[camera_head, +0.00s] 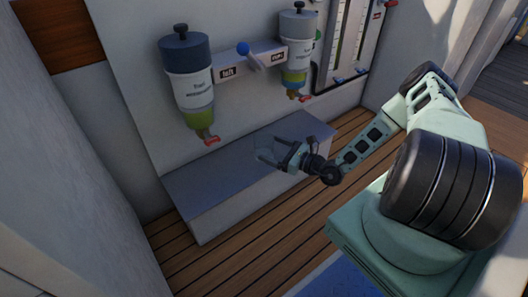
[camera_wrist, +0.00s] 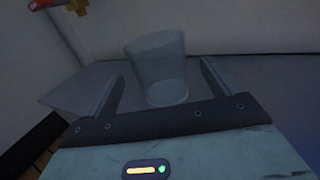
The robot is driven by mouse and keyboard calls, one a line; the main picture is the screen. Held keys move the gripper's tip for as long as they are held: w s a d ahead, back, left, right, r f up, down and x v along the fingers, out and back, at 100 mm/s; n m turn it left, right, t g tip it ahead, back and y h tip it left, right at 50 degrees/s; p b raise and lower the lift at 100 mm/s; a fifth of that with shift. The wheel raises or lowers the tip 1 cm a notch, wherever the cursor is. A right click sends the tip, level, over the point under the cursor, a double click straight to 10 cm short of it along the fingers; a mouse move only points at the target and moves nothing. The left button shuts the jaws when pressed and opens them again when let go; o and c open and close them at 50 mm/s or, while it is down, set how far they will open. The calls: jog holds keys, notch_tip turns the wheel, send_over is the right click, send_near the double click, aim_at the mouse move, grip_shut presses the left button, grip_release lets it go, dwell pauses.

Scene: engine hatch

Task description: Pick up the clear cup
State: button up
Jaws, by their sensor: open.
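The clear cup (camera_wrist: 158,66) stands in the wrist view on the grey surface, straight ahead of my gripper. It is see-through, wider at the top than at the base. My gripper (camera_wrist: 162,75) is open, with one finger to the left of the cup and one to the right. Gaps show between each finger and the cup, and the cup's lower part lies between them. In the head view my gripper (camera_head: 268,154) is low over the grey bench; I cannot clearly make out the cup there.
The grey bench (camera_head: 200,188) stands against the white wall. Two dispensers, left (camera_head: 188,82) and right (camera_head: 298,52), hang above it with red-tipped spouts. A gauge panel (camera_head: 348,40) is at the upper right. The bench's left part is bare.

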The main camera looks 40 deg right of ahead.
jog(key=b+x, duration=0.2)
jog(key=x, duration=0.1)
jog(key=shift+w+a+f, duration=0.1)
jog(key=shift+w, duration=0.15)
jog(key=shift+w+a+r, duration=0.15)
jog(key=shift+w+r, duration=0.05)
jog(key=shift+w, duration=0.1)
jog(key=c, duration=1.1)
